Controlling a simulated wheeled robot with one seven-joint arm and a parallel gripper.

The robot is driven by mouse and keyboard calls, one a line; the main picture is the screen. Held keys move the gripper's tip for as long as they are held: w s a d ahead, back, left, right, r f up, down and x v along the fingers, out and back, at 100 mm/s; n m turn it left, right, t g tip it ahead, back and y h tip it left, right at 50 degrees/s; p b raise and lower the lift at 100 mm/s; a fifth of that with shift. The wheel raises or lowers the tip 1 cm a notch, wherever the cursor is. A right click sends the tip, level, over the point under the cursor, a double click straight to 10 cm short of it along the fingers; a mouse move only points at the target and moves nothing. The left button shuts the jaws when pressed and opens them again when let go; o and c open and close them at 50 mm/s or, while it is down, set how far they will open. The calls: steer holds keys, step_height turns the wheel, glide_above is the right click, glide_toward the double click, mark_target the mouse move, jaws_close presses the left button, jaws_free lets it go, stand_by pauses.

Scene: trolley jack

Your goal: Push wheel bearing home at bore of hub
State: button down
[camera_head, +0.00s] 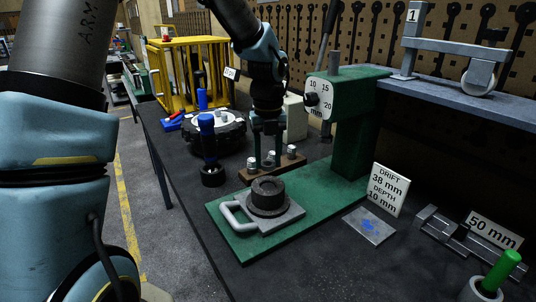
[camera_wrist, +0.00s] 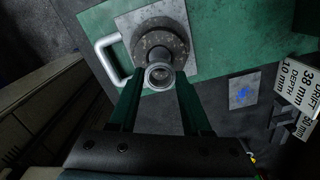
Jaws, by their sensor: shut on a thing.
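The dark round hub (camera_head: 268,197) stands on a grey plate with a handle (camera_head: 233,217), on the green press base (camera_head: 225,205). The hub also shows in the wrist view (camera_wrist: 150,42). I cannot tell the wheel bearing apart from the hub's bore. In the wrist view my gripper (camera_wrist: 159,92) is shut on a ring-topped steel cylinder (camera_wrist: 158,77).
The green press (camera_head: 358,125) with a dial rises right of my gripper. A card (camera_head: 389,190) reads drift 38 mm, depth 10 mm. A blue-handled tool (camera_head: 207,135) stands left. A yellow cage (camera_head: 180,75) is behind.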

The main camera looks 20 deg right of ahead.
mark_target(268, 163)
steer(key=shift+f+b, duration=0.65)
steer(key=shift+f, duration=1)
steer(key=shift+p, duration=1.05)
stand_by(0.4)
steer(key=shift+f+b, duration=0.65)
steer(key=shift+f, duration=0.55)
steer(key=shift+c, duration=1.4)
jaws_free()
steer(key=shift+r, duration=0.1)
step_height(268, 163, up, 11)
steer(key=shift+f+b, duration=0.2)
steer(key=shift+b, duration=1)
